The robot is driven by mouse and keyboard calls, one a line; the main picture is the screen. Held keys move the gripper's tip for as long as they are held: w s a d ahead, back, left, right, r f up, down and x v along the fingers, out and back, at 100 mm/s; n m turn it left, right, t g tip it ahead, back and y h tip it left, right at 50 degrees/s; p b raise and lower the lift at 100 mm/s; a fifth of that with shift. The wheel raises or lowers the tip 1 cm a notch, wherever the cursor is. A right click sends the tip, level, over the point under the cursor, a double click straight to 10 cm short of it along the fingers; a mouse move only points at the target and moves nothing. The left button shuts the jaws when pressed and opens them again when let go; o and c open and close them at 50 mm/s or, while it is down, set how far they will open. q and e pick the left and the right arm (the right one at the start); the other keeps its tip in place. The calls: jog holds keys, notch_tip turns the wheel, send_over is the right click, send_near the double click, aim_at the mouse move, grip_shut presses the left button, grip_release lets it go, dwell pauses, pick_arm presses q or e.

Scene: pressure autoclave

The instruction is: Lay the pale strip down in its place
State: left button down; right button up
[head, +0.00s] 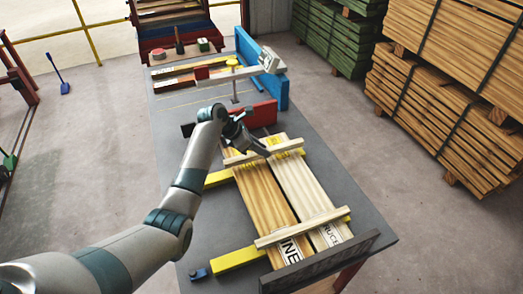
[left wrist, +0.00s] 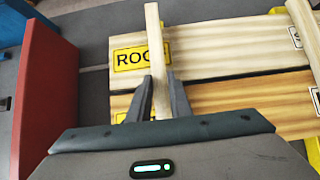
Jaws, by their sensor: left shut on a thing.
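My left gripper (head: 251,143) is shut on a pale strip (head: 264,152), which lies crosswise over the far ends of two boards. In the left wrist view the strip (left wrist: 154,40) stands out between the two fingers (left wrist: 159,95), over a yellow label reading "ROO". I cannot tell whether it touches the boards. The left board (head: 262,203) is more orange, the right board (head: 303,190) paler. A second pale strip (head: 301,228) lies across their near ends. My right gripper is not in view.
Yellow bars (head: 234,260) lie under the boards on the grey table (head: 185,225). A dark plate (head: 318,262) stands at the near edge. A red block (head: 254,116) stands just beyond the boards, with a blue panel (head: 275,92) behind. Stacked timber (head: 450,95) is off right.

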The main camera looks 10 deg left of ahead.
pick_arm(q)
jog(key=shift+f, duration=0.65)
jog(key=shift+f, duration=0.15)
jog(key=c, duration=1.6)
grip_release()
jog(key=shift+f, duration=0.1)
jog(key=shift+r, duration=0.2)
jog(key=b+v, duration=0.1)
jog(key=v, duration=1.1)
jog(key=shift+r+b, duration=0.1)
jog(key=shift+b, duration=0.25)
